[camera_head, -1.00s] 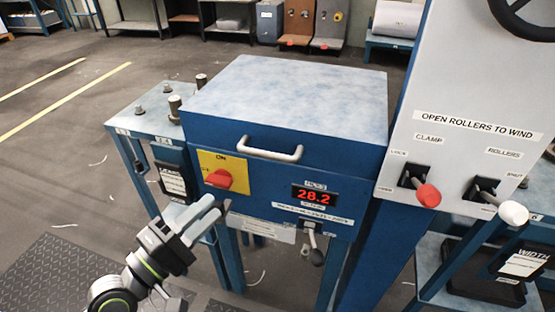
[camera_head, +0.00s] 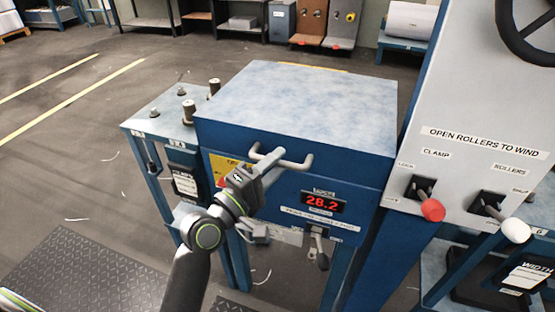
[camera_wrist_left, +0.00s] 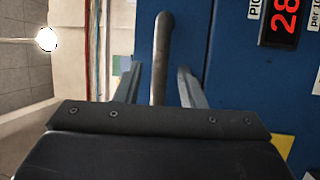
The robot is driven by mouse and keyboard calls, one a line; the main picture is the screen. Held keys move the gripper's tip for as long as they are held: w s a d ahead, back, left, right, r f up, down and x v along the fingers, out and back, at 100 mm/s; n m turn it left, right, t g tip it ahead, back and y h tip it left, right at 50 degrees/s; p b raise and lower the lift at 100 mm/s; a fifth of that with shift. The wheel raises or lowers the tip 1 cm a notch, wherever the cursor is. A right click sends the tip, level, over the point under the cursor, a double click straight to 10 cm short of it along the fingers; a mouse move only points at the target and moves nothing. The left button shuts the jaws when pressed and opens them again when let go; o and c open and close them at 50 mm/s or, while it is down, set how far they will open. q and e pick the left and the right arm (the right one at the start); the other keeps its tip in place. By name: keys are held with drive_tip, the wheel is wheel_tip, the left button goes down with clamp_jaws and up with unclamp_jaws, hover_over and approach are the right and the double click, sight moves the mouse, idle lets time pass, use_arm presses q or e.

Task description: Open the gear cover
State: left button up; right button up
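The gear cover (camera_head: 310,100) is a blue box with a pale mottled top, and it sits closed on the blue machine. Its light bar handle (camera_head: 298,164) is on the front face. In the left wrist view the handle (camera_wrist_left: 162,45) runs between the two fingers of my left gripper (camera_wrist_left: 158,80). The fingers are apart, with a visible gap on each side of the handle. My right gripper is not in view.
A red display (camera_head: 323,201) and a small lever (camera_head: 318,240) are below the handle. A grey panel (camera_head: 465,110) with a red-knobbed lever (camera_head: 432,209) and a white-knobbed lever (camera_head: 514,230) stands at the right. A side table (camera_head: 160,118) with metal posts is at the left.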

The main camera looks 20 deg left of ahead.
use_arm(q)
drive_tip(key=shift+w+d+r, duration=0.1)
drive_tip(key=shift+w+d, duration=0.1)
drive_tip(key=shift+w, duration=0.25)
clamp_jaws()
